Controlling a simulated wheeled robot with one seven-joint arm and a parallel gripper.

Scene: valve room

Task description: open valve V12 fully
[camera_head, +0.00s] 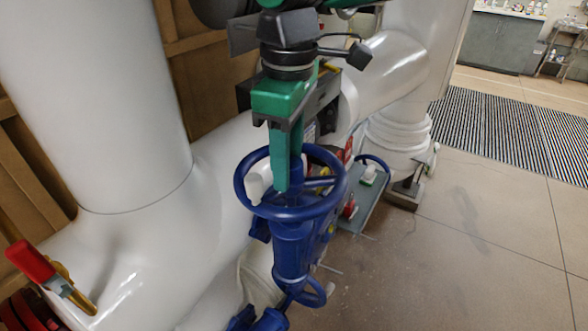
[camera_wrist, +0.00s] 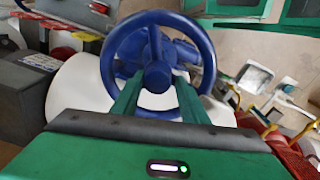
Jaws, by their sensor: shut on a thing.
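A blue handwheel (camera_head: 341,188) sits on top of a blue valve body (camera_head: 291,250) in front of the white pipes. No V12 label can be read on it. My green gripper (camera_head: 287,186) comes down from above, with its fingers inside the wheel's outline. In the wrist view the handwheel (camera_wrist: 155,18) is seen nearly face on, with its hub between and beyond the two green fingers (camera_wrist: 160,84). The fingers are shut on the handwheel. The exact contact is partly hidden by the fingers.
Large white pipes (camera_head: 95,90) stand left and behind. A red-handled lever (camera_head: 30,260) with brass parts is at lower left. A smaller blue wheel (camera_head: 376,160) and a grey plate (camera_head: 362,205) lie behind the valve. The floor (camera_head: 470,250) at right is clear, with a striped mat (camera_head: 500,130) beyond.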

